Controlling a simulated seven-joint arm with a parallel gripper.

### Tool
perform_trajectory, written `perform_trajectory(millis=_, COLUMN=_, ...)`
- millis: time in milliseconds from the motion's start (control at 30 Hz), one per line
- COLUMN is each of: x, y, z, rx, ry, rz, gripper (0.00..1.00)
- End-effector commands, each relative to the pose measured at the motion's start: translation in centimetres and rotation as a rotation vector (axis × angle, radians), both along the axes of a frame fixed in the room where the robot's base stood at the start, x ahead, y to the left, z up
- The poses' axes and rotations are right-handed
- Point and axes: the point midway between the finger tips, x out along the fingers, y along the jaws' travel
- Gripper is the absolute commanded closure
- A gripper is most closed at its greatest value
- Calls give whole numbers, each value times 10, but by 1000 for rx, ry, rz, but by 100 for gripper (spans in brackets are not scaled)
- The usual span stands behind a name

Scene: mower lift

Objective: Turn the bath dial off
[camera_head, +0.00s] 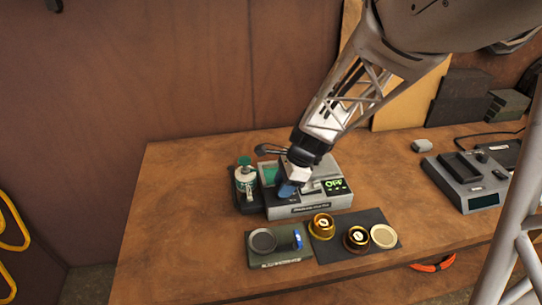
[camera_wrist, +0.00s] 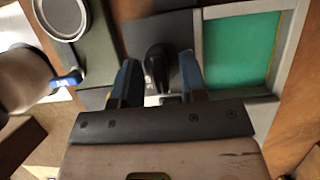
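The bath is a light grey box (camera_head: 310,208) with a dark label on its front, standing on the workbench. Its green display (camera_head: 336,185) seems to read "OFF". In the wrist view a green basin (camera_wrist: 240,48) with a grey rim lies at the right. The black dial (camera_wrist: 157,66) sits between my two blue fingertips, with a gap visible on each side. My gripper (camera_wrist: 158,78) is open around the dial. In the head view my gripper (camera_head: 288,187) is over the front of the bath and hides the dial.
In front are a dark green tray (camera_head: 280,259) with a round dish (camera_head: 263,240), and a dark mat (camera_head: 345,255) with brass parts (camera_head: 322,226). Another grey device (camera_head: 468,183) stands right. The bench's left side is clear.

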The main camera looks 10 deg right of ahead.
Motion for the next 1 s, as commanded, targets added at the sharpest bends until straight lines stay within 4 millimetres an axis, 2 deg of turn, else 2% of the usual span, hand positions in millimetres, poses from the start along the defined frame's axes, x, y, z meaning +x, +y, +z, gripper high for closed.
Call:
perform_trajectory(millis=167, x=0, y=0, z=0, rx=0, ry=0, rz=0, gripper=61)
perform_trajectory(millis=400, x=0, y=0, z=0, rx=0, ry=0, rz=0, gripper=97)
perform_trajectory(millis=433, x=0, y=0, z=0, rx=0, ry=0, rz=0, gripper=100)
perform_trajectory(millis=767, x=0, y=0, z=0, rx=0, ry=0, rz=17, gripper=100)
perform_trajectory(millis=1000, x=1, y=0, z=1, rx=0, ry=0, rz=103, gripper=100)
